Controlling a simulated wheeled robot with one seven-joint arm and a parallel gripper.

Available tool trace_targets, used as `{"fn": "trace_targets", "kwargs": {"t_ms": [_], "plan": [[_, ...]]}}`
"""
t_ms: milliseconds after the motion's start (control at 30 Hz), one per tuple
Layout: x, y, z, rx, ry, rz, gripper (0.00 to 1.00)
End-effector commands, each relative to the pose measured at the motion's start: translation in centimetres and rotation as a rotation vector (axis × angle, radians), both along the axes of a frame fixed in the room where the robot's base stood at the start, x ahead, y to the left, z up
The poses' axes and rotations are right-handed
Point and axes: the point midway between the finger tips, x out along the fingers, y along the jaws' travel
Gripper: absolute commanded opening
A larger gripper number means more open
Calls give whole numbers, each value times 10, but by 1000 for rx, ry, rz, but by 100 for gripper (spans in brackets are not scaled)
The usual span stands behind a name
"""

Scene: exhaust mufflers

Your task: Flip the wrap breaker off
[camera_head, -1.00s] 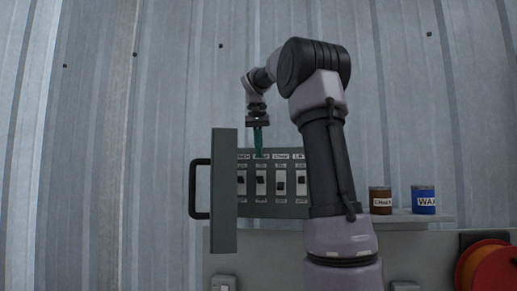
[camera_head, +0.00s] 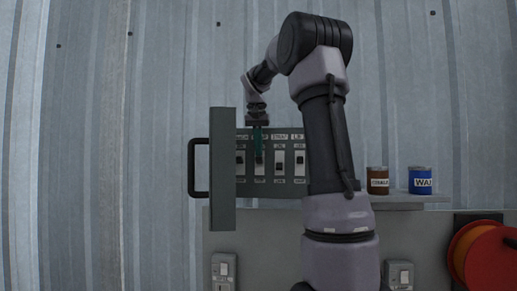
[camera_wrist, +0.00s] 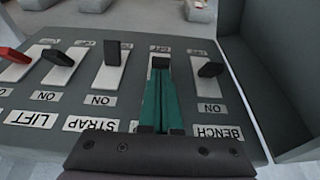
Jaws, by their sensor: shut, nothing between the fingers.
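The grey breaker panel (camera_head: 270,190) holds a row of labelled switches. In the wrist view the rows appear upside down, with the BENCH switch (camera_wrist: 210,70) at right and the STRAP switch (camera_wrist: 112,54) left of my fingers. The wrap breaker (camera_wrist: 160,62) is between them, its dark lever just beyond my fingertips; its name label is hidden by my gripper. My gripper (camera_head: 258,153) has green fingers, shut and empty, lying over the wrap switch's plate. They also fill the centre of the wrist view (camera_wrist: 160,78). I cannot tell whether the tips touch the lever.
The LIFT switch (camera_wrist: 57,58) and a red lever (camera_wrist: 14,55) stand farther left in the wrist view. The open panel door (camera_head: 222,170) with its black handle (camera_head: 198,168) stands left. A brown can (camera_head: 377,181) and blue can (camera_head: 420,181) are on a shelf at right.

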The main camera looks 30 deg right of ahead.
Motion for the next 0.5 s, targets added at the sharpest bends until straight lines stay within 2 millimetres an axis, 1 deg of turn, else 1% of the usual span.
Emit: {"fn": "trace_targets", "kwargs": {"t_ms": [500], "plan": [[-5,4,-3,-50,-75,2,0]]}}
